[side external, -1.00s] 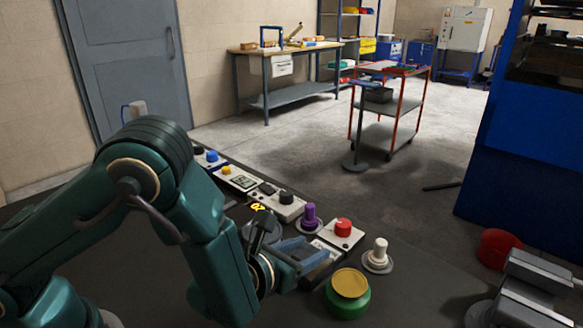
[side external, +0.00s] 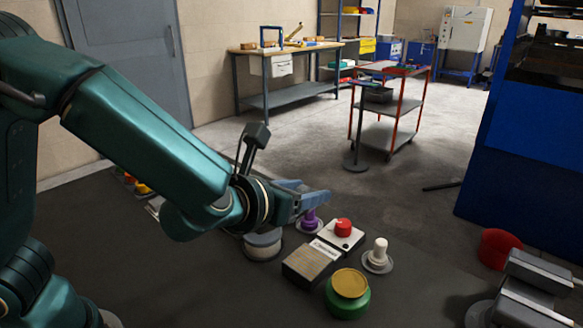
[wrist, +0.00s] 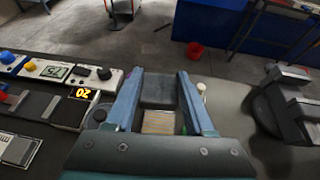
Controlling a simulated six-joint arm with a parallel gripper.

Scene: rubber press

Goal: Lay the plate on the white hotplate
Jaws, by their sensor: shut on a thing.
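My gripper (side external: 308,202) is raised above the bench, beside and over the purple knob. In the wrist view, my gripper (wrist: 158,92) has its blue fingers shut on a dark grey flat piece, which I take for the plate (wrist: 157,88). The plate is not clear in the side view. Below it is a box (side external: 308,263) with a tan ribbed top and white label; the top also shows in the wrist view (wrist: 160,122). A white-framed unit with dark top (wrist: 68,110) and yellow "20" display lies left in the wrist view. I cannot tell if it is the white hotplate.
Around the box stand a green jar (side external: 348,292), a white knob (side external: 378,255), a red knob (side external: 343,228) on a white base, and a purple knob (side external: 311,218). A grey vise-like block (side external: 540,290) and red bucket (side external: 498,248) are at right. Dark bench at front is clear.

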